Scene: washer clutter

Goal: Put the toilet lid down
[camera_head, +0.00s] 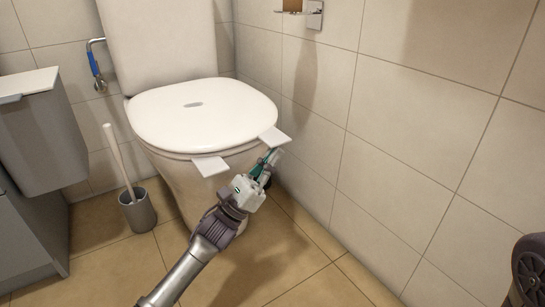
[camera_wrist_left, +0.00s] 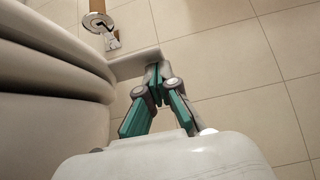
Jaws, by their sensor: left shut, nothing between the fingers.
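The white toilet (camera_head: 180,185) stands against the tiled back wall. Its lid (camera_head: 205,112) lies flat over the bowl, with two pale tabs (camera_head: 210,167) sticking out at its front edge. My left gripper (camera_head: 272,158) is at the front right of the bowl, just below the right tab. In the left wrist view the left gripper (camera_wrist_left: 154,68) is shut and empty, its fingertips close to a tab (camera_wrist_left: 133,64); I cannot tell whether they touch. The toilet's curved rim (camera_wrist_left: 55,60) fills the left of that view. My right gripper is not in view.
A toilet brush in a grey holder (camera_head: 137,210) stands on the floor left of the toilet. A grey cabinet (camera_head: 40,130) is at the left. A paper holder (camera_head: 313,14) is on the right wall, close beside the toilet. The floor in front is clear.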

